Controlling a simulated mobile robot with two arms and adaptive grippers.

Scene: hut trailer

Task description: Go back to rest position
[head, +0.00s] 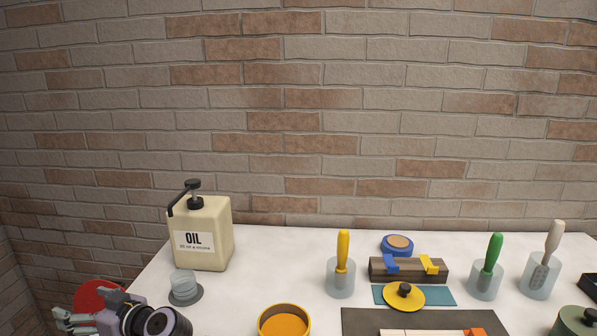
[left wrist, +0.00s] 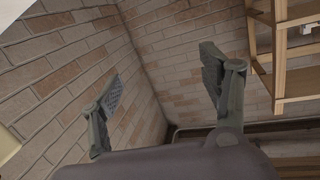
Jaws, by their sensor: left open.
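My left gripper (head: 88,308) is at the lower left of the head view, beside the left end of the white table. In the left wrist view its two fingers (left wrist: 165,90) stand wide apart with nothing between them. Behind them are brick walls meeting in a corner. My right gripper does not show in either view.
On the white table (head: 270,260) stand an oil bottle (head: 203,236), an orange-filled bowl (head: 284,323), several tools in clear cups, including a yellow-handled one (head: 342,252), and a yellow lid (head: 404,298). A wooden shelf (left wrist: 278,60) stands at right in the left wrist view.

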